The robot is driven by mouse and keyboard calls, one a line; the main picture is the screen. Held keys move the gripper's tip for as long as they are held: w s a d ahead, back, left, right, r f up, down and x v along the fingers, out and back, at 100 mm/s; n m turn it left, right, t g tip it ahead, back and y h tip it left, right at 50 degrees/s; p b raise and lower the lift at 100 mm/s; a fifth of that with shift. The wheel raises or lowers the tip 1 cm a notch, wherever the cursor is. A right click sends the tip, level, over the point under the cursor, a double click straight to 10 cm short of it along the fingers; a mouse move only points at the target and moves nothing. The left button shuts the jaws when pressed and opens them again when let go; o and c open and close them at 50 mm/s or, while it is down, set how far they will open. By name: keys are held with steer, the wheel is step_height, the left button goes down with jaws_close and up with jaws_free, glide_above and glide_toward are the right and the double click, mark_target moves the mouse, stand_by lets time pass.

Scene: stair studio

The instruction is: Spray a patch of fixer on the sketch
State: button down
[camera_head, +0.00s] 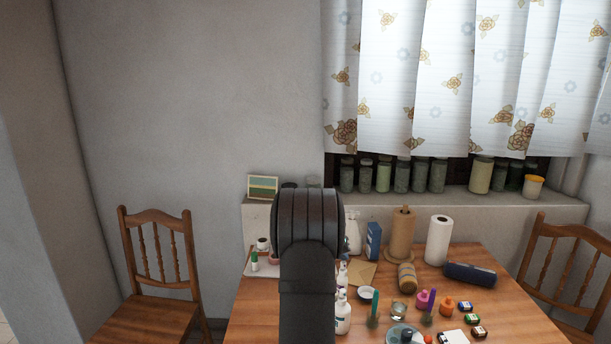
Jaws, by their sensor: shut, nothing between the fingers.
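My dark arm (308,265) rises in front of the table's middle and hides part of it; my gripper itself does not show. White bottles (343,315) stand just right of my arm, and another white bottle (353,232) stands farther back. I cannot tell which, if any, holds the fixer. A brown sheet or envelope (362,274) lies on the table behind the front bottles. A white sheet or card (453,337) lies at the front edge of the picture, partly cut off. I cannot make out a sketch on either.
The wooden table (255,315) holds a brown roll (402,235), a white paper roll (438,240), a dark blue case (470,274), and several small jars. Chairs stand left (160,265) and right (565,265). Several jars line the sill under the curtain (445,75). The table's left front is clear.

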steer(key=shift+r, duration=0.5)
steer(key=shift+r, duration=0.1)
steer(key=shift+r, duration=2.95)
steer(key=shift+f, duration=3.05)
steer(key=shift+f, duration=0.15)
steer(key=shift+f, duration=0.25)
